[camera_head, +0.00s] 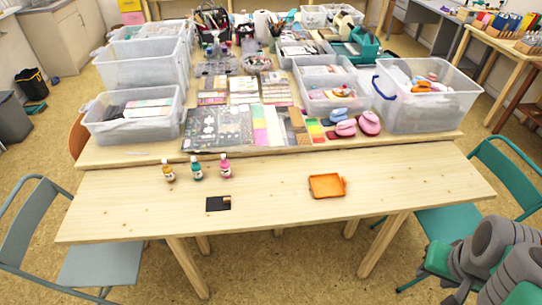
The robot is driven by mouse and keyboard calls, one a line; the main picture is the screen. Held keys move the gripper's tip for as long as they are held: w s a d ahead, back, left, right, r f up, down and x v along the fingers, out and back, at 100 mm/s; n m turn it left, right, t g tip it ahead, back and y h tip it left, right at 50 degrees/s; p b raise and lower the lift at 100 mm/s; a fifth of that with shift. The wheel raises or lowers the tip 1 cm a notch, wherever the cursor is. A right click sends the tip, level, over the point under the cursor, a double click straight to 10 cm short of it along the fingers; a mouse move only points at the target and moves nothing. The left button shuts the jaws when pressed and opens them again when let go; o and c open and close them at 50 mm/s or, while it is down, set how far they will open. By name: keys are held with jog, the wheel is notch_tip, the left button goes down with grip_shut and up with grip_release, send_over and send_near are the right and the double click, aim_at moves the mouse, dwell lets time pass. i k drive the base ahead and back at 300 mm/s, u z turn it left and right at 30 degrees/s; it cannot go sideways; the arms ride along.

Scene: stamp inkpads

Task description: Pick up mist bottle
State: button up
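Three small bottles stand upright in a row at the back left of the near wooden table: an amber bottle (168,173), a teal bottle (197,171) and a pink bottle (224,168). All have pale labels, too small to read, so I cannot tell which one is the mist bottle. Parts of my arm, grey and teal, show at the lower right, off the table and far from the bottles. I cannot make out my gripper's fingers there.
On the near table (270,235) lie a black pad (218,204) with a small tan piece at its edge and an orange tray (326,187). The table behind is crowded with clear bins (424,105) and paper packs. Chairs (100,262) flank the near table, whose front is clear.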

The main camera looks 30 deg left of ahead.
aim_at(169, 175)
jog(key=z, duration=1.05)
jog(key=k, duration=1.25)
jog(key=u, duration=2.25)
